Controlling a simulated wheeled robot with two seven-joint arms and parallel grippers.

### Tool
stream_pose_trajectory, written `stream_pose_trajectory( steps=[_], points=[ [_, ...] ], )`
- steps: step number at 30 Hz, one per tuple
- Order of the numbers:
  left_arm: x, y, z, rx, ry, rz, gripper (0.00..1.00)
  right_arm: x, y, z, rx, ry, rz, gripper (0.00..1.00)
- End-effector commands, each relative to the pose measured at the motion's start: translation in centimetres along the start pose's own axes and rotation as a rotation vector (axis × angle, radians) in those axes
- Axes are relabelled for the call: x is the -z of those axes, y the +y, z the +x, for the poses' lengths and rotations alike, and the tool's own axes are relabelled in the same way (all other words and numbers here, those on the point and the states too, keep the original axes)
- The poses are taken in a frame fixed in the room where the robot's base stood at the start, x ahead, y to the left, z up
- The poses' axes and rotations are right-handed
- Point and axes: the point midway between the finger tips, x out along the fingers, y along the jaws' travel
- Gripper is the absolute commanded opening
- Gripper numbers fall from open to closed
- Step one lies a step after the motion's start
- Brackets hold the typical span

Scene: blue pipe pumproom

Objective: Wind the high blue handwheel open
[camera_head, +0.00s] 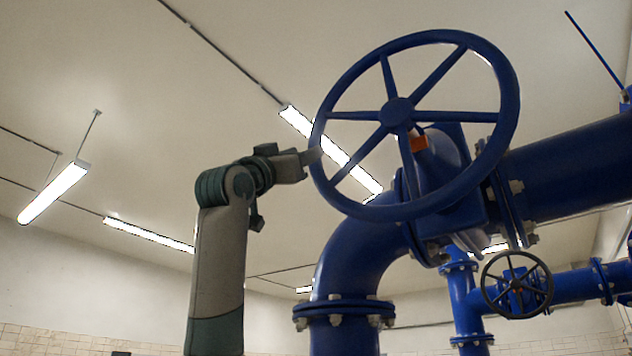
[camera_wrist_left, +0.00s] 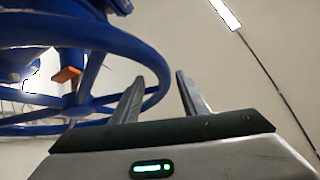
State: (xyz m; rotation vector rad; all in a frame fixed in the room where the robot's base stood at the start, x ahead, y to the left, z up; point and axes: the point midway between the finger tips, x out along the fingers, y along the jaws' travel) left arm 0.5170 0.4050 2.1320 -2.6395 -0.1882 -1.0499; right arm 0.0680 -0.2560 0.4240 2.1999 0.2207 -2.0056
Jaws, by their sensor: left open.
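The high blue handwheel (camera_head: 398,113) has a thick round rim and several spokes, and stands tilted on the large blue pipe valve. Its rim also shows in the left wrist view (camera_wrist_left: 152,62). My left gripper (camera_head: 312,157) is at the wheel's left rim, its jaws open. In the left wrist view, the left gripper (camera_wrist_left: 160,88) has its two fingers apart, with the edge of the rim appearing between them; I cannot tell whether they touch it. An orange part (camera_head: 418,144) sits behind the hub. My right gripper is not in view.
A thick blue pipe bend (camera_head: 350,255) with bolted flanges runs below the wheel, and a wide pipe (camera_head: 575,165) leads off right. A smaller dark handwheel (camera_head: 516,285) is at lower right. Ceiling lamps (camera_head: 53,192) hang at the back. The space left of my arm is clear.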

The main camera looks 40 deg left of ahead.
Motion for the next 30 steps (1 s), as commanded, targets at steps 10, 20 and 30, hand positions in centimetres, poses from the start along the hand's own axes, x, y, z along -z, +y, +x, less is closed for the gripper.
stream_pose_trajectory(
  steps=[10, 20, 30],
  points=[
    [0.3, -0.1, 5.4, 0.000, -0.001, 0.001, 0.40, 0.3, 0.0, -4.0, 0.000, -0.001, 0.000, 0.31],
    [0.0, 0.0, 7.2, 0.000, 0.000, 0.001, 0.40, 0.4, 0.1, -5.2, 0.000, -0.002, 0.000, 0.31],
    [0.0, 0.0, 7.3, 0.000, 0.001, 0.000, 0.33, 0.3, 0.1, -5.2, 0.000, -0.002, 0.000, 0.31]
  ],
)
